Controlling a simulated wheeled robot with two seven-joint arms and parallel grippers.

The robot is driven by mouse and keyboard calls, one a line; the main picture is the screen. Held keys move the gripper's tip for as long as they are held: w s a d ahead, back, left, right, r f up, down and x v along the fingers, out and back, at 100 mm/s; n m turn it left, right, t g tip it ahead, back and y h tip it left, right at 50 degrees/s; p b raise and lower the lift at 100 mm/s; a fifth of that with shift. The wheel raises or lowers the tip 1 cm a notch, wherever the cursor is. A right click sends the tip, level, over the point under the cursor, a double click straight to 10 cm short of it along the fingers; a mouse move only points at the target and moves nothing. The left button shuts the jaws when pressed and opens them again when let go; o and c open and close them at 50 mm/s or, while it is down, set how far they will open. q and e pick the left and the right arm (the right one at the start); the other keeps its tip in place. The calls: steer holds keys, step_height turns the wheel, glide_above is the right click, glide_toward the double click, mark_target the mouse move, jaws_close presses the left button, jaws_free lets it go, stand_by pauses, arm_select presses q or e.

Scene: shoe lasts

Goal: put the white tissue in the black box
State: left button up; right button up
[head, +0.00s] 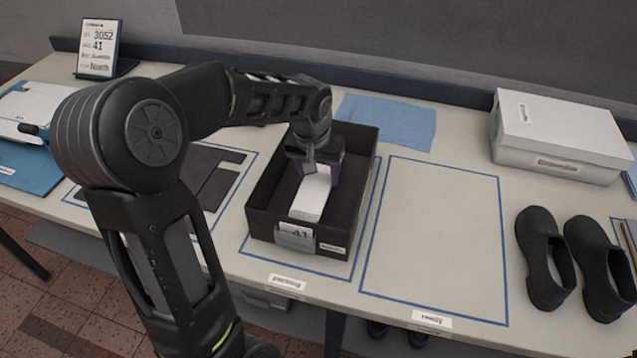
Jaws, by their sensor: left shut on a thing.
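The black box (258,206) stands open inside the blue outline marked "packing" near the middle of the table. A card reading 41 sits in the holder on its front wall. The white tissue (312,198) is a pale flat block inside the box, reaching toward the front wall. My left gripper (317,172) points down into the box and is shut on the tissue's far end. The fingertips are partly hidden, and I cannot tell if the tissue touches the box floor. My right gripper is not in view.
A blue cloth (388,121) lies behind the box. The blue outline marked "ready" (430,235) is empty. A white lidded box (558,140) and two black shoes (543,258) stand at the right. A sign (99,48) stands at the back left.

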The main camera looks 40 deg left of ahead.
mark_target(318, 179)
arm_select(q)
steer(key=shift+f, duration=0.1)
steer(key=shift+f, duration=1.75)
steer(key=shift+f, duration=0.2)
steer(key=o, duration=1.3)
steer(key=shift+r, duration=0.1)
steer(key=shift+r, duration=0.6)
steer(key=v, duration=1.1)
steer(key=shift+s+d, duration=0.1)
